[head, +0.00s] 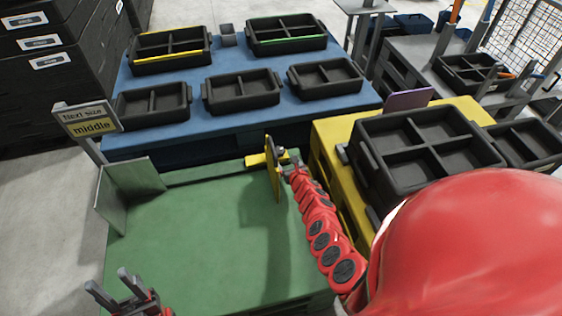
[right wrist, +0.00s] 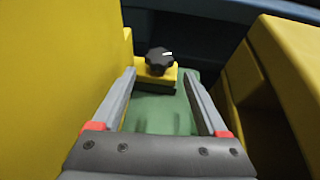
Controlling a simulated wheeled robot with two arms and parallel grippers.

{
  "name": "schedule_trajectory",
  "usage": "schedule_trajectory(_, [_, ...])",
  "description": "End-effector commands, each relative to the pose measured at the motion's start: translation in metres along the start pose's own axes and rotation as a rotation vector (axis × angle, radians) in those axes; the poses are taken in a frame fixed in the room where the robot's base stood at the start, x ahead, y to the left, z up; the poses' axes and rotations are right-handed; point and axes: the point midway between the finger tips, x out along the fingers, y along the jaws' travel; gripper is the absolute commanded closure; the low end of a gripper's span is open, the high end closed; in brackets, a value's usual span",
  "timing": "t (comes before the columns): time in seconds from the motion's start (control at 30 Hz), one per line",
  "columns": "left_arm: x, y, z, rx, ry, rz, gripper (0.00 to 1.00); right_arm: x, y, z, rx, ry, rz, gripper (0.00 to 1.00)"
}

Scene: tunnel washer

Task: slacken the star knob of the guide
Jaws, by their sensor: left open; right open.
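The black star knob (right wrist: 159,61) sits on a yellow foot of the guide in the right wrist view, with a white mark on its top pointing right. The yellow guide (head: 272,172) stands upright at the far right of the green table (head: 200,225). My right gripper (right wrist: 160,73) is open; its fingers lie left and right of the knob, which shows just past the fingertips, with no visible contact. In the head view my right arm hides much of the guide's right side. My left gripper (head: 124,285) is open and empty at the bottom left, over the green table's front.
A yellow stand (head: 330,150) with black divided trays (head: 365,130) is close right of my right arm. A blue table (head: 240,105) with several black trays is behind. A sign reading "Next size middle" (head: 90,121) stands left. The green table's middle is clear.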

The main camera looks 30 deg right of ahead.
Motion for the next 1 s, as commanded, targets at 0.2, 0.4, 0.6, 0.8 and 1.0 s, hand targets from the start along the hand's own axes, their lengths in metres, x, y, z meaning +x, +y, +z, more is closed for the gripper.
schedule_trajectory(0.2, [-0.050, 0.003, 0.008, 0.000, 0.000, 0.000, 0.50, 0.038, 0.001, -0.007, -0.007, -0.002, 0.004, 0.23])
schedule_trajectory(0.4, [-0.072, 0.004, 0.012, 0.000, 0.000, 0.000, 0.50, 0.059, 0.002, -0.005, -0.005, 0.000, 0.005, 0.23])
schedule_trajectory(0.6, [-0.081, 0.004, 0.014, 0.000, 0.000, 0.000, 0.50, 0.068, 0.001, 0.000, -0.002, -0.002, 0.002, 0.23])
schedule_trajectory(0.8, [-0.080, 0.004, 0.013, 0.000, 0.000, 0.000, 0.50, 0.069, 0.001, 0.002, 0.001, -0.001, 0.001, 0.23])
schedule_trajectory(1.0, [-0.080, 0.004, 0.013, 0.000, 0.000, 0.000, 0.50, 0.069, 0.001, 0.001, 0.001, -0.001, 0.001, 0.41])
